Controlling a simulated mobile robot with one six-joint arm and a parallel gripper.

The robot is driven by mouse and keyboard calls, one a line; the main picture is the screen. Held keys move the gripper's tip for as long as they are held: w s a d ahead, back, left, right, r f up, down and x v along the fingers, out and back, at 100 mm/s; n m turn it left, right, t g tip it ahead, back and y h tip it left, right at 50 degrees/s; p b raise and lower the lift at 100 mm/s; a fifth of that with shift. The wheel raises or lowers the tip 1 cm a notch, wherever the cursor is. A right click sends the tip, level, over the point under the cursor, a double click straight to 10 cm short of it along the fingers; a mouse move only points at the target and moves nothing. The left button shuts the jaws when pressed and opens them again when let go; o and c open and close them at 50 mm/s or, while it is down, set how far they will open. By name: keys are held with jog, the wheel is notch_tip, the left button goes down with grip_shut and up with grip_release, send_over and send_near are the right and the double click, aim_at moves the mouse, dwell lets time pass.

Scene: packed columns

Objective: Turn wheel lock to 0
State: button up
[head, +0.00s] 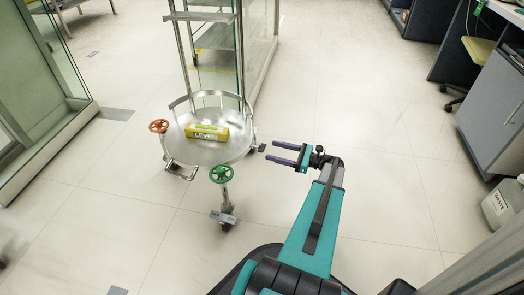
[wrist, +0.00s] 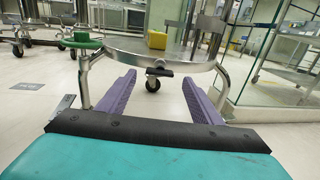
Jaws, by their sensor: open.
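A wheeled cart with a round metal tray (head: 172,148) stands left of my gripper (head: 271,152). It carries a green handwheel (head: 222,174) at the front and an orange-red handwheel (head: 159,126) at the left. Which part is the wheel lock, and its setting, I cannot tell. The green handwheel also shows at upper left in the wrist view (wrist: 80,42). A grey pedal-like plate (head: 222,216) is at the front caster. A dark plate (head: 262,148) is near my fingertips. My gripper's purple fingers are apart and empty, pointing at the cart.
A yellow box (head: 207,132) lies on the tray. A glass-walled cabinet (head: 262,45) and metal shelving stand behind the cart. A glass case (head: 40,90) is at the left. Desks and a white jug (head: 500,205) are at the right.

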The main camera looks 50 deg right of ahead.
aim_at(262, 147)
jog(key=shift+b+x, duration=1)
jog(key=shift+x, duration=2.15)
jog(key=shift+c, duration=0.4)
jog(key=c, duration=1)
